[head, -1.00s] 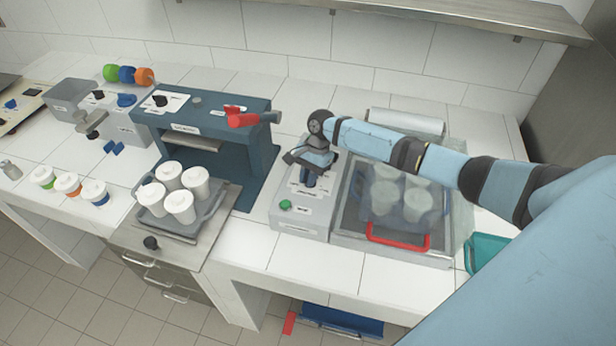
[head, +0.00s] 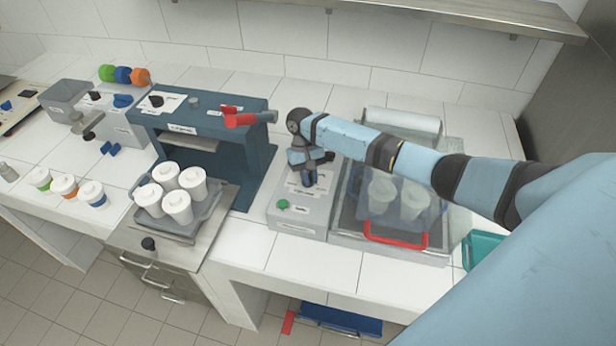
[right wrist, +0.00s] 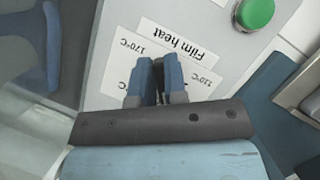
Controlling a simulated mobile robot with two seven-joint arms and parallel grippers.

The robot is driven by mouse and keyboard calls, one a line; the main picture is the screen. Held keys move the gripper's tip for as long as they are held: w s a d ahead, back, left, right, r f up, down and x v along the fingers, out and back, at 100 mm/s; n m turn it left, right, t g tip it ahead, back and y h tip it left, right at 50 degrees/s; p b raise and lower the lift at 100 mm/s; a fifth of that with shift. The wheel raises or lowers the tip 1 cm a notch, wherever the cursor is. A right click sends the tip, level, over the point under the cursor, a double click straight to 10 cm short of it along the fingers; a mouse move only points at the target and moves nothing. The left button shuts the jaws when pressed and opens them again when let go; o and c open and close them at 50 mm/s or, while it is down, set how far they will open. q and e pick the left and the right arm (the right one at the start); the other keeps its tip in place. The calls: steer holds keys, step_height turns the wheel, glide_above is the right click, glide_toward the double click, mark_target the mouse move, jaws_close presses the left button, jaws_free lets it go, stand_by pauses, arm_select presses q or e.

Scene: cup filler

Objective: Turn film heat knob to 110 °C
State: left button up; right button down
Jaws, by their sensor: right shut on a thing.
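The film heat knob is hidden between the fingers of my right gripper (head: 310,178), which points down over the grey control box (head: 285,222). The right wrist view shows this gripper (right wrist: 158,84) from above, its blue-tipped fingers close together and shut on the knob. The white label there reads "Film heat" (right wrist: 176,40), upside down. A "170°C" label (right wrist: 128,52) lies left of the fingers and a "110°C" label (right wrist: 207,78) lies right of them. The knob's exact pointing cannot be seen. My left gripper is not in view.
A green button (head: 283,204) is on the box's front left; it also shows in the right wrist view (right wrist: 257,12). Right of the box is a clear-lidded station with a red handle (head: 396,240) and white cups inside. Left stand a dark blue press (head: 250,160) and a tray of cups (head: 206,214).

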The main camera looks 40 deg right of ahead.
steer(key=n+h, duration=0.1)
steer(key=n, duration=0.1)
steer(key=n+h, duration=0.1)
steer(key=n, duration=0.2)
steer(key=shift+d+n, duration=0.2)
steer(key=shift+n, duration=0.1)
steer(key=n, duration=0.1)
steer(key=n+h, duration=0.1)
steer(key=n, duration=0.1)
steer(key=n+h, duration=0.1)
steer(key=n, duration=0.1)
steer(key=shift+w+d+t, duration=0.1)
steer(key=shift+d+t, duration=0.15)
steer(key=shift+t, duration=0.15)
steer(key=c, duration=1.2)
jaws_free()
steer(key=shift+o, duration=0.2)
